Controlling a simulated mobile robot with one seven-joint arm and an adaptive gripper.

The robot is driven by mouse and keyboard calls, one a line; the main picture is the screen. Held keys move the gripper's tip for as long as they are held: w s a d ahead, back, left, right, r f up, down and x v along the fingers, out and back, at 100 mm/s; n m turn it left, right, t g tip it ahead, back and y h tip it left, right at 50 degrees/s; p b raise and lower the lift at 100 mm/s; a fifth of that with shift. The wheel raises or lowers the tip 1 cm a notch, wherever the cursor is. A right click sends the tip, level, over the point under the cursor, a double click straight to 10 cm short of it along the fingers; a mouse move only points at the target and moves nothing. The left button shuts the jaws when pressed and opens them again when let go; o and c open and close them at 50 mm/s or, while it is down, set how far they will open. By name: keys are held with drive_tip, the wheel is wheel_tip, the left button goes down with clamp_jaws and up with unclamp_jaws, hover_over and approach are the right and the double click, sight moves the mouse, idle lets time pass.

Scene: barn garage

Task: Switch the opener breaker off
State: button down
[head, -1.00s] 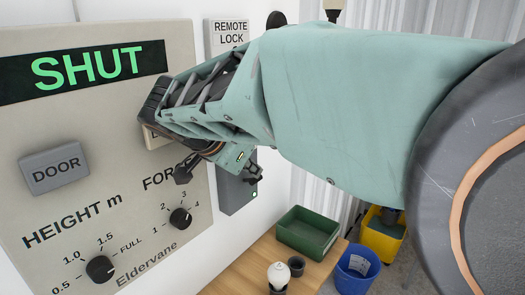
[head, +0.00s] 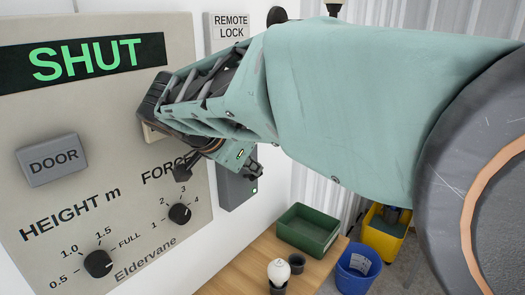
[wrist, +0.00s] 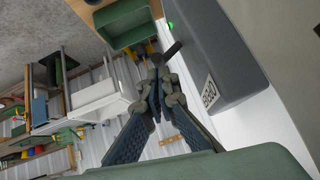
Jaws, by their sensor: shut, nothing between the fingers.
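The breaker is probably the grey wall box (head: 236,188) right of the control panel; its name cannot be read. It has a small lit green light (head: 254,190). In the wrist view the box (wrist: 215,60) shows a white label, the green light (wrist: 170,27) and a short dark lever (wrist: 172,48) sticking out. My gripper (head: 253,170) is shut and empty, its tips in front of the box. In the wrist view my gripper's fingertips (wrist: 157,62) are close beside the lever; I cannot tell whether they touch it.
The control panel (head: 130,225) reads SHUT and has a DOOR button (head: 52,160) and two knobs. A remote lock box (head: 222,30) is above. Below is a wooden bench (head: 243,268) with a green bin (head: 308,230) and a white bulb (head: 279,272). Blue and yellow buckets stand right.

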drive_tip(key=shift+s+d+f+b, duration=0.15)
drive_tip(key=shift+f+b, duration=0.35)
drive_tip(key=shift+b, duration=1.05)
drive_tip(key=m+t+y+b, duration=0.1)
drive_tip(key=b, duration=0.5)
drive_tip(key=f+t+y+b, duration=0.1)
drive_tip(key=b, duration=0.5)
drive_tip(key=d+m+t+y+b, duration=0.1)
drive_tip(key=b, duration=0.5)
drive_tip(key=shift+s+d+f+m, duration=0.1)
drive_tip(key=shift+s+f+m, duration=0.2)
drive_tip(key=shift+s+f, duration=0.1)
drive_tip(key=shift+r, duration=0.1)
drive_tip(key=shift+r, duration=0.7)
drive_tip(key=shift+p, duration=0.3)
